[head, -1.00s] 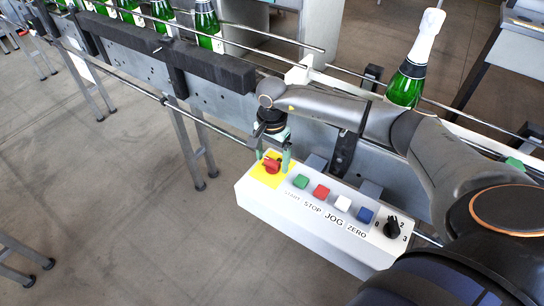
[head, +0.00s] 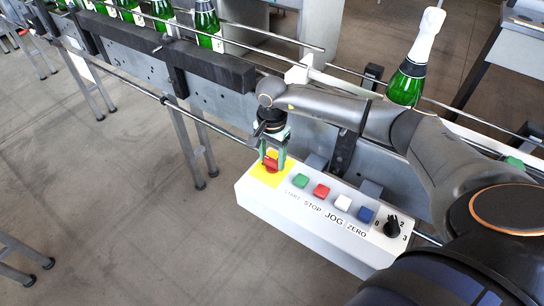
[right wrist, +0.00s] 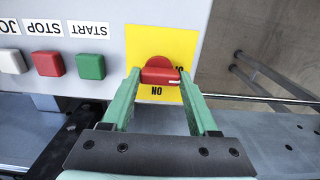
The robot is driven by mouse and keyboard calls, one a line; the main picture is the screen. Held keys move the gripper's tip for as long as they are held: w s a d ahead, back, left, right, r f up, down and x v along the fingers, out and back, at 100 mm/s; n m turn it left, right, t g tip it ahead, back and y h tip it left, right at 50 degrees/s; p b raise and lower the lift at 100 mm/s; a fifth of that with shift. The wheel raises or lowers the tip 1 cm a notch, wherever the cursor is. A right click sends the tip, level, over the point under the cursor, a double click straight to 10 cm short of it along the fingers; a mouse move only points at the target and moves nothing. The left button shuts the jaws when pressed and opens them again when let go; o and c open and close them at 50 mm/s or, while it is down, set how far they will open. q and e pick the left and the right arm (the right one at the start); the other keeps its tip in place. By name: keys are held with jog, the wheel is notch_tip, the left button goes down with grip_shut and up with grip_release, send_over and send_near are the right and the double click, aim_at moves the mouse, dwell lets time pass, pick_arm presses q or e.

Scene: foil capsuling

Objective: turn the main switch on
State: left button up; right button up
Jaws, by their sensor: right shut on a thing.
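The main switch (head: 271,166) is a red rotary knob on a yellow plate (head: 262,176) at the left end of a pale control box (head: 300,219). My right gripper (head: 273,160) reaches down over it, its green fingers on either side of the knob. In the right wrist view the fingers (right wrist: 160,76) are shut on the handle of the red knob (right wrist: 158,64). The handle lies crosswise between the fingertips. An "ON" label shows upside down below the knob, and a second label beside it is partly hidden. My left gripper is out of view.
Green (head: 301,181), red (head: 321,191), white (head: 343,203) and blue (head: 365,214) buttons and a black selector (head: 392,229) sit along the box. Behind it runs a conveyor with a dark beam (head: 180,56) and green bottles. One foil-topped bottle (head: 410,78) stands behind my right arm.

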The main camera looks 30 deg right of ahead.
jog(key=m+b, duration=0.1)
jog(key=m, duration=0.2)
jog(key=shift+m, duration=0.4)
jog(key=m+b, duration=0.1)
jog(key=m, duration=0.3)
jog(key=shift+m, duration=0.3)
jog(key=m, duration=0.4)
jog(key=shift+d+m+b, duration=0.1)
jog(key=shift+m+b, duration=0.2)
jog(key=shift+b, duration=0.1)
jog(key=m, duration=0.4)
jog(key=shift+m, duration=0.6)
jog(key=o, duration=1.4)
jog(key=shift+r, duration=0.1)
